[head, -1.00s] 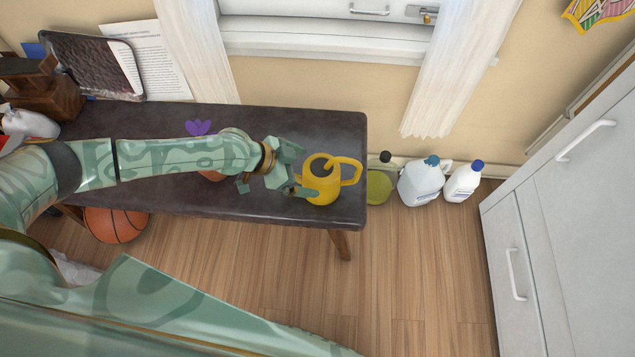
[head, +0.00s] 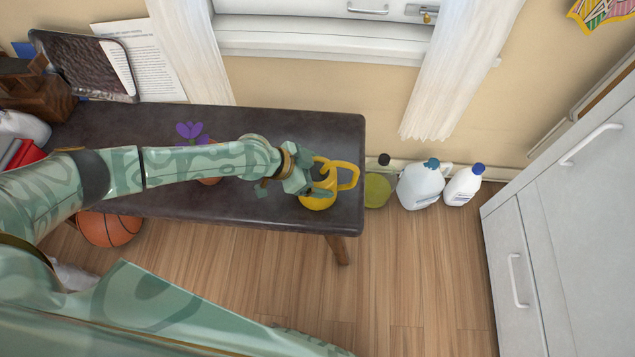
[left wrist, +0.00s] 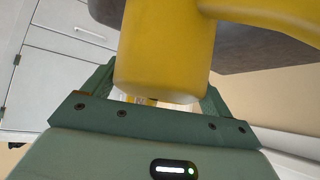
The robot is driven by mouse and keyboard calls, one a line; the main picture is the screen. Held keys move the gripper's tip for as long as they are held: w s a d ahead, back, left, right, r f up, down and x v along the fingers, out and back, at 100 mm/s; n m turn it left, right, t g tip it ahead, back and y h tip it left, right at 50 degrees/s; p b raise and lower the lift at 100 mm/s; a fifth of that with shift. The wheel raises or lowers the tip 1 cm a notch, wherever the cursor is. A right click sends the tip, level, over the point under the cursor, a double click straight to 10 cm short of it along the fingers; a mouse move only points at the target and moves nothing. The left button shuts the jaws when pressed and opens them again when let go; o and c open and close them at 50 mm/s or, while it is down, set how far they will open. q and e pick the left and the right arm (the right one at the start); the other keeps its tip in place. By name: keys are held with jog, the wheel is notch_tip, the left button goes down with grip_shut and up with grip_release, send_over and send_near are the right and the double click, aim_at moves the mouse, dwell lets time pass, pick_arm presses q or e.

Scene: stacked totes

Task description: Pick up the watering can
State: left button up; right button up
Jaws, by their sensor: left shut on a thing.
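The yellow watering can (head: 320,201) is at the right end of the dark bench (head: 270,213), with its looped handle towards the right. My left gripper (head: 318,188) is shut on the watering can, with fingers at its upper part. In the left wrist view the can's yellow body (left wrist: 165,50) fills the space between the green fingers (left wrist: 160,95). Whether the can's base touches the bench is hard to tell. My right gripper is not in view.
A flower pot with a purple flower (head: 190,130) stands behind my left forearm. Several bottles, including a white jug (head: 420,187), stand on the floor right of the bench. A basketball (head: 108,229) lies below it. White cabinets (head: 570,220) are at the right.

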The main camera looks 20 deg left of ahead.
aim_at(323, 168)
pick_arm(q)
jog(key=shift+w+r, duration=0.1)
jog(key=shift+r, duration=0.05)
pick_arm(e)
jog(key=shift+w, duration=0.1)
